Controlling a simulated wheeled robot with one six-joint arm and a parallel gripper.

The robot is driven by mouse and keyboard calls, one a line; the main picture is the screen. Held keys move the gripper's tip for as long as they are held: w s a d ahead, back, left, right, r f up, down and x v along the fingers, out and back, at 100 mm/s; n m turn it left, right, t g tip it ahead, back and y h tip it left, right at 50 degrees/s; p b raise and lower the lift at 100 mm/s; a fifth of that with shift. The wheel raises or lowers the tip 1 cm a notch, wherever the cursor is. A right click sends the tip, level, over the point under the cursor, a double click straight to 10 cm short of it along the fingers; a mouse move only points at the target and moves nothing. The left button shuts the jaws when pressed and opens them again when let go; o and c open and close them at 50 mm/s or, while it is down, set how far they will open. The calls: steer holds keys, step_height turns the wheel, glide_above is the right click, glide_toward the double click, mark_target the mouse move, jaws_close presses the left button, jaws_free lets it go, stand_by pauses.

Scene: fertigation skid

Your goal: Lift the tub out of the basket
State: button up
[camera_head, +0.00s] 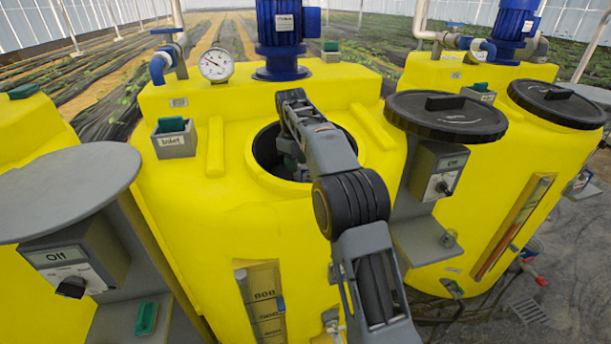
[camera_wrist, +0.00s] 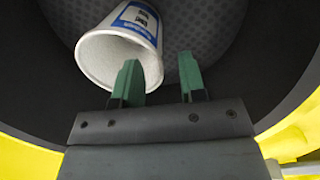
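In the wrist view the tub (camera_wrist: 96,58) is white with a blue-and-white label. It lies tilted against the dark, dotted basket (camera_wrist: 215,40), with its open mouth towards the camera. My gripper (camera_wrist: 160,72) is open, its two green fingers apart. The left finger overlaps the tub's mouth and the right finger is outside the tub, so part of the rim and wall appears between them. Whether either finger touches the tub I cannot tell. In the head view my arm reaches down into the round opening of the middle yellow tank (camera_head: 185,225), and the gripper is mostly hidden there.
The opening's dark wall and yellow rim (camera_wrist: 30,155) surround the gripper closely. A blue motor (camera_head: 285,30) and a gauge (camera_head: 215,64) stand behind the opening. A black lid (camera_head: 445,115) is to the right, and a grey round plate (camera_head: 60,190) to the left.

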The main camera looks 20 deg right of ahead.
mark_target(298, 174)
steer(key=shift+w+d+f, duration=0.1)
steer(key=shift+d+f, duration=0.05)
steer(key=shift+f, duration=1.2)
steer(key=shift+w+d+f, duration=0.1)
steer(key=shift+f, duration=1.2)
jaws_close()
